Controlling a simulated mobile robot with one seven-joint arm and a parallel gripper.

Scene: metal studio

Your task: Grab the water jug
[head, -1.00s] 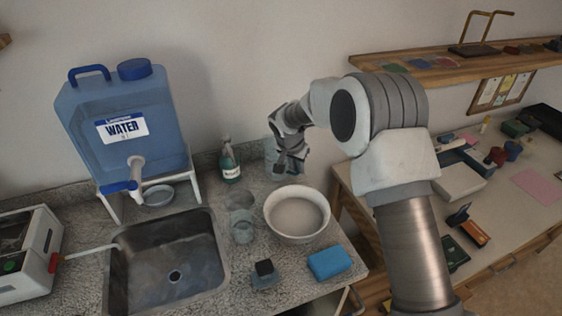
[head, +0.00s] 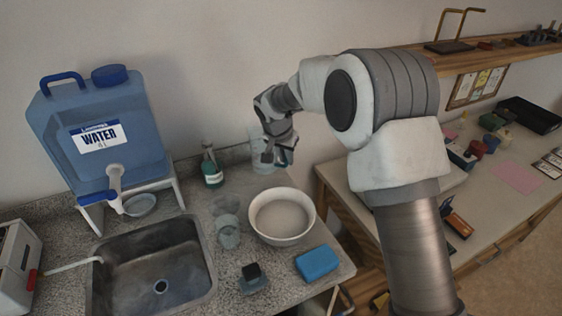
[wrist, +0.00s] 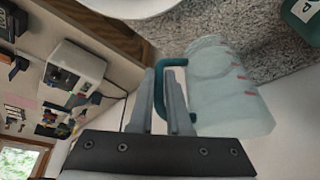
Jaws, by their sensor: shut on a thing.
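A clear jug (head: 260,149) with a teal handle stands out behind the white bowl, at the back of the counter in the head view. In the wrist view the jug (wrist: 228,88) fills the right middle, with red marks on its side. My gripper (head: 283,157) is at the jug's right side and partly covers it. In the wrist view my gripper (wrist: 167,78) is shut on the teal handle, with a finger on either side. I cannot tell whether the jug's base touches the counter.
A white bowl (head: 282,236) stands in front of the jug. A green bottle (head: 212,170) is left of it. A blue water container (head: 105,135) on a white stand, a sink (head: 155,275), glasses and a blue sponge (head: 318,263) are nearby. A shelf (head: 500,52) hangs right.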

